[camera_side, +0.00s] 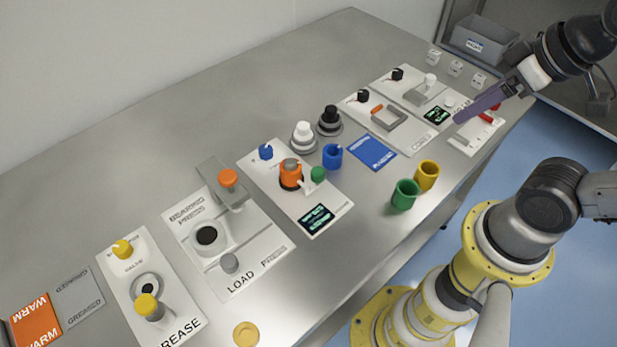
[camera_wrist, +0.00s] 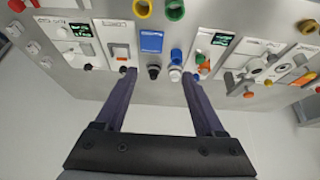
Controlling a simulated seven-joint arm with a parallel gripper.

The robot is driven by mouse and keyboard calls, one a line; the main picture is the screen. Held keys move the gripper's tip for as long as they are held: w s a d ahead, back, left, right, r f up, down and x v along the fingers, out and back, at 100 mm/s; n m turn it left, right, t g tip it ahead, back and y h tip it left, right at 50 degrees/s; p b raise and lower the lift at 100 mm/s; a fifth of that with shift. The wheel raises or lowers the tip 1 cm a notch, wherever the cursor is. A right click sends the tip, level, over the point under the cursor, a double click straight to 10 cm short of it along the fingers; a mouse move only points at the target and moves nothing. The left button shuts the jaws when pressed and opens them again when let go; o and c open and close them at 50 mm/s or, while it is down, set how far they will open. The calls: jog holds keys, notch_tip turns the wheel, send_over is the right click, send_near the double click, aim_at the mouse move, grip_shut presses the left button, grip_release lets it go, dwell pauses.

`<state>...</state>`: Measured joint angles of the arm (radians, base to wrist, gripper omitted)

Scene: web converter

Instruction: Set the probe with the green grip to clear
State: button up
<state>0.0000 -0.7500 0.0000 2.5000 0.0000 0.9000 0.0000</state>
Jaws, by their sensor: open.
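A small green grip (camera_side: 317,174) shows on the middle white panel in the side view, beside an orange cylinder (camera_side: 290,174). A pale bar lies by the green grip; I cannot tell which way the probe is set. In the wrist view the green grip (camera_wrist: 200,58) is small, near the panel's dark screen (camera_wrist: 222,39). My gripper (camera_side: 460,119) is high over the far right end of the bench, well away from the green grip. In the wrist view my gripper's (camera_wrist: 157,72) two long fingers are spread wide with nothing between them.
A blue cup (camera_side: 332,156), a green cup (camera_side: 404,195) and a yellow cup (camera_side: 427,176) stand near the middle panel. White (camera_side: 303,137) and black (camera_side: 330,120) knobbed pieces stand behind it. A press panel (camera_side: 250,268) lies to the left. Bare bench runs along the back.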

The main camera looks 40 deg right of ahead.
jog(key=shift+c, duration=0.2)
dwell(0.4)
jog(key=w+a+r+n, duration=0.1)
jog(key=w+r+n, duration=0.2)
jog(key=w+r, duration=0.15)
jog(key=n+g, duration=0.6)
send_over(318, 171)
notch_tip(318, 171, down, 14)
jog(key=r, duration=0.1)
notch_tip(318, 171, down, 13)
jog(key=shift+f, duration=0.1)
jog(key=shift+c, duration=0.3)
grip_shut()
